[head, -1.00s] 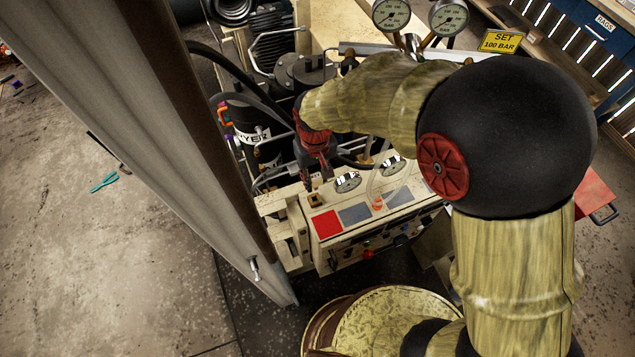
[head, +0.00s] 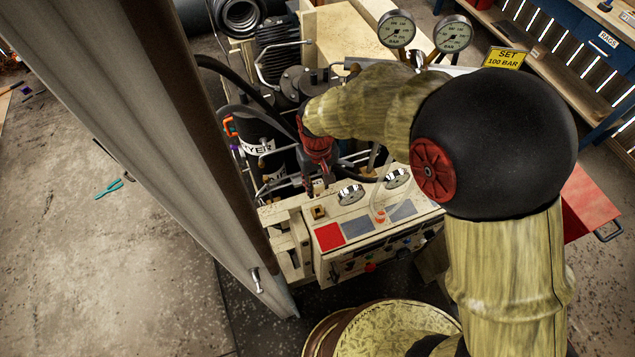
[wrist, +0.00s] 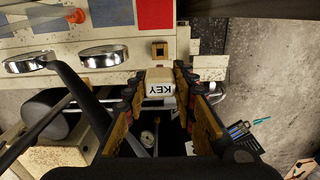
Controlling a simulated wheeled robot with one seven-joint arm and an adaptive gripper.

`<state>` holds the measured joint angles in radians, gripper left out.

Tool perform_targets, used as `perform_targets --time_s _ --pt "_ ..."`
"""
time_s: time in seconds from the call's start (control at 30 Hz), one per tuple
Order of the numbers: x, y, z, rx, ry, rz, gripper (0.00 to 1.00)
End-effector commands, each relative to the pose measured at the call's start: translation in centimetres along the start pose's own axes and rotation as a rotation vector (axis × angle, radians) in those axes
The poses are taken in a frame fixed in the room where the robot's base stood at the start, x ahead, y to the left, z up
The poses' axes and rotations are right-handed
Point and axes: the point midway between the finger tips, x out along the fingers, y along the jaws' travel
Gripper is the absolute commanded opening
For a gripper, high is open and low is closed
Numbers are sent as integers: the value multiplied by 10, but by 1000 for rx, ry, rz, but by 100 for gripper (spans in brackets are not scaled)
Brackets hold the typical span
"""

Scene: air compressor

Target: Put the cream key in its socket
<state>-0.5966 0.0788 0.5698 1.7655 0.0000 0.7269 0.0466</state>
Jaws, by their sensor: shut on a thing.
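The cream key (wrist: 160,88), marked KEY, sits between the fingers of my gripper (wrist: 162,78) in the wrist view. The gripper is shut on it. A small square brass-coloured socket (wrist: 159,49) with a dark opening lies on the cream panel just beyond the key, apart from it. The socket (head: 319,212) also shows in the head view, at the panel's left back corner. There my gripper (head: 318,185) points down just behind the socket, and the key cannot be made out.
The panel carries two round gauges (head: 350,194), a red square (head: 329,236) and grey-blue plates. Black hoses and cylinders (head: 262,140) crowd around behind my gripper. A grey post (head: 150,130) stands at left. A yellow SET 100 BAR sign (head: 504,58) is at the back.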

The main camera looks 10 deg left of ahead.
Motion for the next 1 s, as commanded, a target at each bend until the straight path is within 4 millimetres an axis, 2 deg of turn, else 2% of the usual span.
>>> perform_targets --time_s 0.27,1.0 --pt "3 0 0 0 0 0 1" --pt "30 0 0 0 -1 0 1"
